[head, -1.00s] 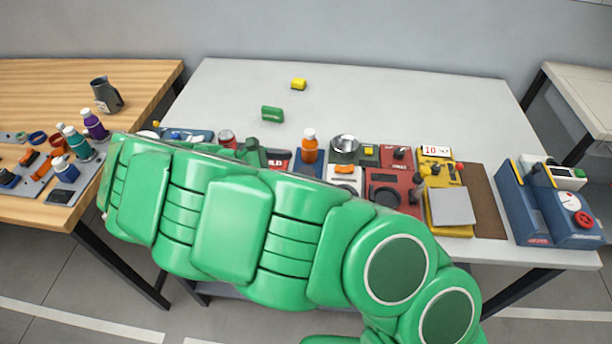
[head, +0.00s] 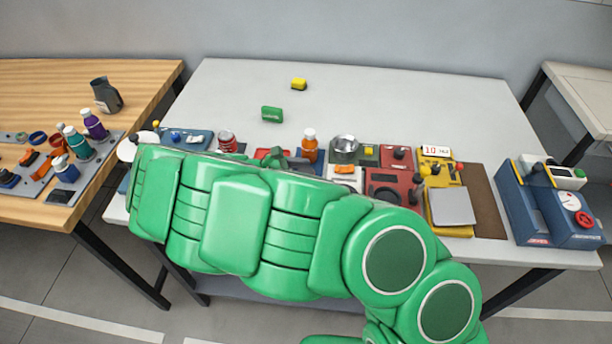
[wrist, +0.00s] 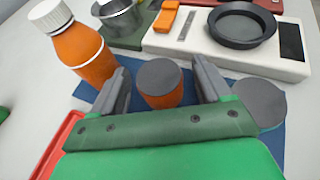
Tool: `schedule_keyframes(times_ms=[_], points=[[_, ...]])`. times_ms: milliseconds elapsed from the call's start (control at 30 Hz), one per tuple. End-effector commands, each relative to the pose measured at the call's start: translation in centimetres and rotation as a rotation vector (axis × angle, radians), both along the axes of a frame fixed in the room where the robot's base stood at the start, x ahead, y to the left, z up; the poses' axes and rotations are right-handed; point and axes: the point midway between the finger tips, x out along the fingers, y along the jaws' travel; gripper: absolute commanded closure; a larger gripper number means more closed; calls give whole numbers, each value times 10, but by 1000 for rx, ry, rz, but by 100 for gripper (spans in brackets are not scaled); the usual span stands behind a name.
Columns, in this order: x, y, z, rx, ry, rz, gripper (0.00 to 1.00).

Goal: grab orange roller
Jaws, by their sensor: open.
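In the wrist view, the orange roller (wrist: 160,88) is a short upright orange cylinder with a dark grey top. It stands on a blue mat (wrist: 272,145). My gripper (wrist: 162,84) is open, with one grey finger on each side of the roller; I cannot tell whether either finger touches it. The roller's lower part is hidden behind my gripper's front edge. In the head view I cannot make out the roller, with my green arm in front of that area.
An orange bottle (wrist: 85,50) with a white cap stands close to the left finger; it also shows in the head view (head: 309,150). A metal cup (wrist: 120,18), a white device (wrist: 240,45) and a grey-topped round object (wrist: 258,106) are nearby. The table's back (head: 400,95) is mostly clear.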

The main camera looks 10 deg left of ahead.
Motion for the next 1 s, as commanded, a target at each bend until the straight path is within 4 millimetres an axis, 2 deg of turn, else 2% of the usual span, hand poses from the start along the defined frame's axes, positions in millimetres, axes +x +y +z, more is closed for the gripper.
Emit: schedule_keyframes(times_ms=[267,633,1000], points=[[1,-3,-1,0,0,0,24],[1,-2,-1,1,0,0,81],[1,-2,3,1,-1,1,83]])
